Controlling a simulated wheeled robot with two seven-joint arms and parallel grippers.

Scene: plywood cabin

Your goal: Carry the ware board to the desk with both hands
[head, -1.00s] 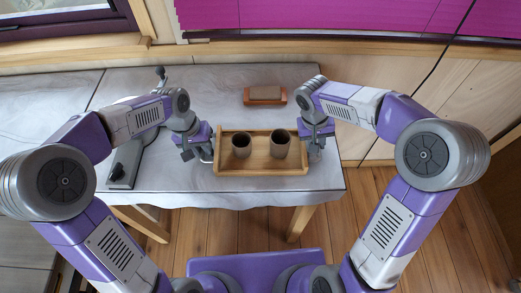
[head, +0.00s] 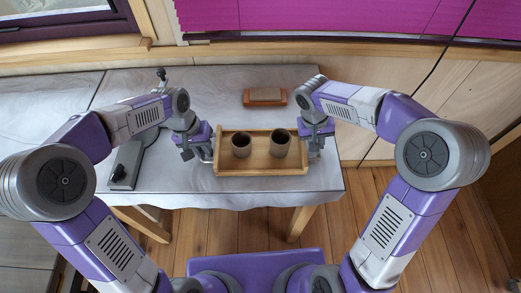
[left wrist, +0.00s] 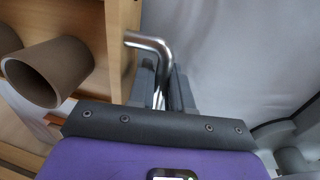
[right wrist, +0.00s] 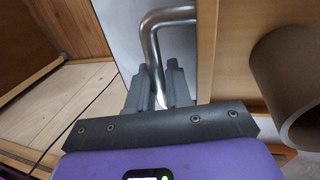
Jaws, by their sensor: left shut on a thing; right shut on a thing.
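The ware board (head: 262,168) is a wooden tray with raised walls and a metal handle at each end, in the middle of the head view over the cloth-covered table. Two brown cups stand upright in it, a left cup (head: 241,145) and a right cup (head: 280,143). My left gripper (head: 204,150) is at the tray's left end, shut on the bent metal handle (left wrist: 150,42), which the left wrist view shows between its fingers. My right gripper (head: 316,145) is at the right end, shut on the other handle (right wrist: 152,40). Whether the tray touches the table is unclear.
A small orange-brown block (head: 265,97) lies on the table (head: 215,85) behind the tray. A dark grey device (head: 124,165) sits on the table left of my left gripper. The table's front edge is just in front of the tray; wooden floor (head: 390,215) lies to the right.

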